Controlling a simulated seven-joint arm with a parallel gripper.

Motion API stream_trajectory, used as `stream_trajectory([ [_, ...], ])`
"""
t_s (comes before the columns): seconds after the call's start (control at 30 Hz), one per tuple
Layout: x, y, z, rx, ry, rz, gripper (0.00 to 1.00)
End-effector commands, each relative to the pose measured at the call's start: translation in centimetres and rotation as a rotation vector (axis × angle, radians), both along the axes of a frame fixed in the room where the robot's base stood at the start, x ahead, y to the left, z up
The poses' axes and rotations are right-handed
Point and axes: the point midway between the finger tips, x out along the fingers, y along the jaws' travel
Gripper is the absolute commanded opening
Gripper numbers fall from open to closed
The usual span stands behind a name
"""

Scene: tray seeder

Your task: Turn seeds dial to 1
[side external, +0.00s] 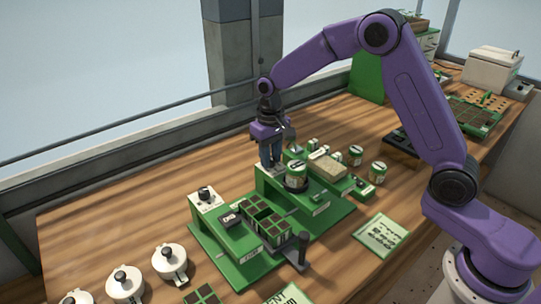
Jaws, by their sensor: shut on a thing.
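The green tray seeder (302,215) stands on the wooden bench. My gripper (269,166) points straight down at the pale panel on top of the seeder's rear green block (268,182). Its fingers are shut on the dial there, taken to be the seeds dial; they hide the knob, so its setting cannot be read. A second dial (205,193), a dark knob on a white plate, sits on the left green block, apart from my gripper. Its marks are too small to read.
A jar (296,176) stands close to the right of my gripper. A dark upright handle (302,247) rises at the seeder's front. White lidded pots (170,260) stand at the front left. A green card (381,234) lies on the right. The bench left of the seeder is clear.

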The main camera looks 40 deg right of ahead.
Motion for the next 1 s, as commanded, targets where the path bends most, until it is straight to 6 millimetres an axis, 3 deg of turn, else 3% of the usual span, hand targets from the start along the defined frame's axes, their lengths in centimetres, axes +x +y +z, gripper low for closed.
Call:
stream_trajectory([
  [1.0, 0.11, 0.01, 0.15, 0.000, -0.005, 0.952, 0.00],
])
